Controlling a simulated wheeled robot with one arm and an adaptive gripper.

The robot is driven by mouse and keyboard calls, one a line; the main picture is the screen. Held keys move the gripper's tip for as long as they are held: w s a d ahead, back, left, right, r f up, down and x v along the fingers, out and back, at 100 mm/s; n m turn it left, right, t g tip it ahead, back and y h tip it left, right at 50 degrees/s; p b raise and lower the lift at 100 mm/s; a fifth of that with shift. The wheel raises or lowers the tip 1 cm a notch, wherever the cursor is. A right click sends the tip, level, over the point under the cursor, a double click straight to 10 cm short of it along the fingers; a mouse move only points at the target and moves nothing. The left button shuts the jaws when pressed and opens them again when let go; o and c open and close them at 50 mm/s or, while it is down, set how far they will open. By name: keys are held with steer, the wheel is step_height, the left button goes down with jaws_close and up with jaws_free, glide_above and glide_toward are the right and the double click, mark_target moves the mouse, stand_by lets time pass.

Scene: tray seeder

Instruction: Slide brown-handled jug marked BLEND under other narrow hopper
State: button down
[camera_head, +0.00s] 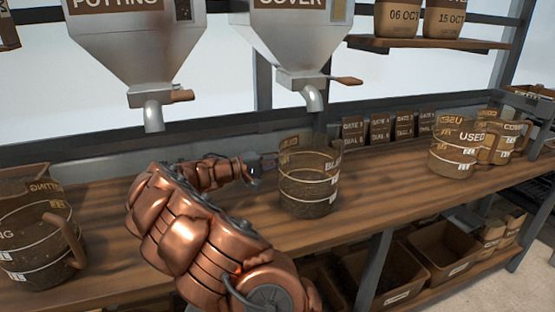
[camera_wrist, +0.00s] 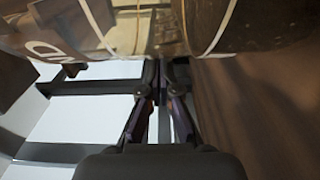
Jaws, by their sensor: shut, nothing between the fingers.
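The clear jug marked "BL…" (camera_head: 310,185), the rest of its label out of sight, stands upright on the bench below the spout of the hopper labelled COVER (camera_head: 300,35). It has white bands and dark contents; I cannot make out its handle. The hopper labelled POTTING (camera_head: 135,45) hangs to the left, with bare bench below its spout. My gripper (camera_head: 262,163) is shut and empty at the jug's left side; I cannot tell if it touches. In the wrist view the closed fingertips (camera_wrist: 165,75) point at the banded jug wall (camera_wrist: 225,25).
A brown-handled jug (camera_head: 35,240) stands at the bench's left end. Jugs marked USED (camera_head: 455,150) and others stand at the right. Small label cards (camera_head: 378,129) line the back. Bins (camera_head: 440,255) sit on the lower shelf. The bench (camera_head: 390,185) is clear right of the jug.

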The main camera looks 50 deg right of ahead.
steer(key=shift+s+a, duration=0.1)
steer(key=shift+s, duration=0.15)
stand_by(0.3)
steer(key=shift+s+a+b, duration=0.2)
steer(key=shift+s+b, duration=0.1)
steer(key=shift+s, duration=0.25)
steer(key=shift+s+a+b, duration=0.15)
steer(key=shift+s+b, duration=0.1)
steer(key=shift+s, duration=0.3)
steer(key=shift+w+d, duration=0.15)
steer(key=shift+w, duration=0.4)
steer(key=w, duration=0.1)
steer(key=w+d+p, duration=0.1)
steer(key=w, duration=0.1)
steer(key=shift+w, duration=0.1)
steer(key=v, duration=0.9)
steer(key=shift+a, duration=0.45)
